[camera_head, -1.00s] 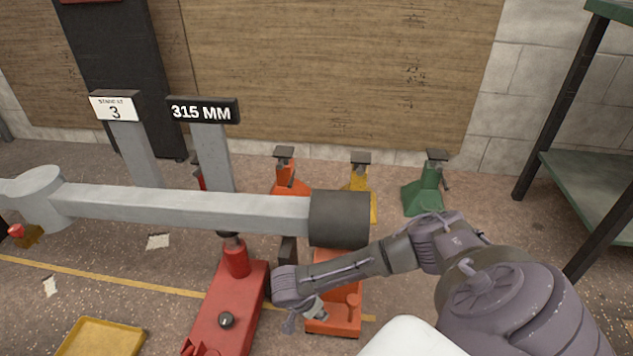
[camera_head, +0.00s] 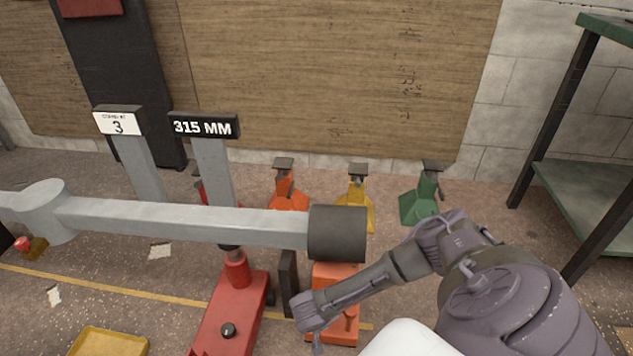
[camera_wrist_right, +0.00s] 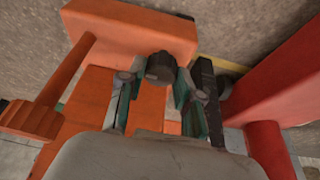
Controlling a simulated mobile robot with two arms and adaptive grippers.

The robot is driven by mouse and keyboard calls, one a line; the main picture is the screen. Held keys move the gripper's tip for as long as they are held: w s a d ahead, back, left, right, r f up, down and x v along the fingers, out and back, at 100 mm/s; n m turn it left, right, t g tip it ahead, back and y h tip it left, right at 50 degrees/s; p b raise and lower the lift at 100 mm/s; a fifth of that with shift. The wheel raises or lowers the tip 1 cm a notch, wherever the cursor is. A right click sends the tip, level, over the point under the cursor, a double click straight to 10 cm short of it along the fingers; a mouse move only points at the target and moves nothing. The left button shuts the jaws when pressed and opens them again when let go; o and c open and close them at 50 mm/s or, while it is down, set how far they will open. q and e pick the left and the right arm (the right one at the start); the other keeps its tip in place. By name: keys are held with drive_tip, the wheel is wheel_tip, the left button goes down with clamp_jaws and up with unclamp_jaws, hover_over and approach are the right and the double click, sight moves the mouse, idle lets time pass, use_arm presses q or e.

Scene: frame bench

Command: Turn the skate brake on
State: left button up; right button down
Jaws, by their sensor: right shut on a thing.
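The orange skate (camera_head: 347,279) stands on the floor below the dark end of the grey beam, right of the red jack. In the right wrist view its orange body (camera_wrist_right: 120,35) fills much of the picture, with an orange lever-like part (camera_wrist_right: 62,88) at left. My right gripper (camera_wrist_right: 159,80) is shut on a dark round knob (camera_wrist_right: 160,67) in front of the orange body. In the head view my right wrist hides the fingers and the skate's left front. I cannot tell the brake's setting. My left gripper is not in view.
The red jack (camera_head: 231,310) stands close left of my right wrist, with a dark upright block (camera_head: 288,285) between. The grey beam (camera_head: 180,223) crosses above. Orange, yellow and green stands (camera_head: 420,207) line the back wall. A green-shelved rack (camera_head: 590,195) is at right.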

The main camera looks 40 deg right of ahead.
idle(0.4)
drive_tip(key=c, duration=1.1)
unclamp_jaws()
drive_tip(key=shift+o, duration=0.2)
drive_tip(key=v, duration=1.2)
drive_tip(key=shift+d, duration=0.1)
